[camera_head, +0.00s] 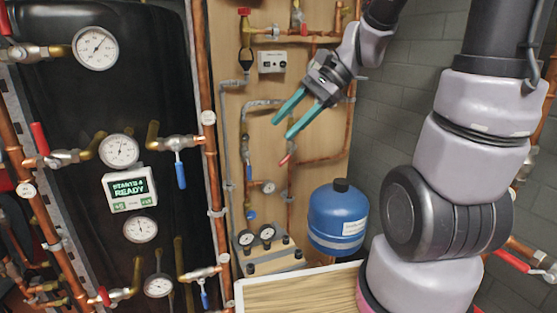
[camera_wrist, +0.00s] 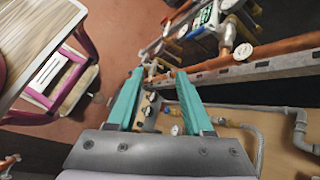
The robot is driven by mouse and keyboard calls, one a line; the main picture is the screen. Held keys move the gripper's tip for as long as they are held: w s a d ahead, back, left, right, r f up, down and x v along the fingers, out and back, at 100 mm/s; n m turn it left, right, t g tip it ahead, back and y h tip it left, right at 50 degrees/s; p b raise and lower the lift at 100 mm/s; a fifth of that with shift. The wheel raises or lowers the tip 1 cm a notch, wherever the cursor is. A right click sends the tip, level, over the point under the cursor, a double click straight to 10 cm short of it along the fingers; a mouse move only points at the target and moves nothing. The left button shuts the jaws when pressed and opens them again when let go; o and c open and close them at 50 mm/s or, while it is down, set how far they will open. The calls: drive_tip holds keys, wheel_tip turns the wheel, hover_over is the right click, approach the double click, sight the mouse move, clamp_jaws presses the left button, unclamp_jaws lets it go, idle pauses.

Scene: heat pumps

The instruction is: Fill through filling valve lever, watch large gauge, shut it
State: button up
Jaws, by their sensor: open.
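My gripper (camera_head: 282,128) has two teal fingers, open and empty, in front of the wooden board. In the wrist view its fingers (camera_wrist: 158,74) are parted with nothing between them. A red lever (camera_head: 287,159) sits on the board's pipework, just below the fingertips; I cannot tell whether it is the filling valve lever. A small gauge (camera_head: 268,188) is below it. A large round gauge (camera_head: 95,48) is at the upper left on the black tank, with another gauge (camera_head: 120,151) lower down. I cannot tell which gauge is meant, and their readings are too small to read.
A blue vessel (camera_head: 337,220) stands right of the board. A box with two gauges (camera_head: 256,237) is at the board's foot. A wooden-topped table (camera_head: 300,292) is in front. Copper pipes and blue levers (camera_head: 180,170) line the left. A display (camera_head: 130,190) reads "READY".

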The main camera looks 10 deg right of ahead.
drive_tip(key=w+a+f+m+y, duration=0.3)
drive_tip(key=w+m+y, duration=0.2)
drive_tip(key=w+m, duration=0.15)
drive_tip(key=m+t, duration=1.2)
drive_tip(key=m, duration=0.5)
approach(282, 162)
drive_tip(key=s+a+r, duration=0.1)
drive_tip(key=a+r, duration=0.7)
drive_tip(key=w+d+f+m+t+h, duration=0.1)
drive_tip(key=d+f+m+t+h, duration=0.2)
drive_tip(key=d+f+m+h, duration=0.4)
drive_tip(key=w+a+n+y, duration=0.1)
drive_tip(key=w+a, duration=0.6)
drive_tip(key=w, duration=0.2)
drive_tip(key=shift+w+a+f+y, duration=0.2)
drive_tip(key=shift+w+f+y, duration=0.2)
clamp_jaws()
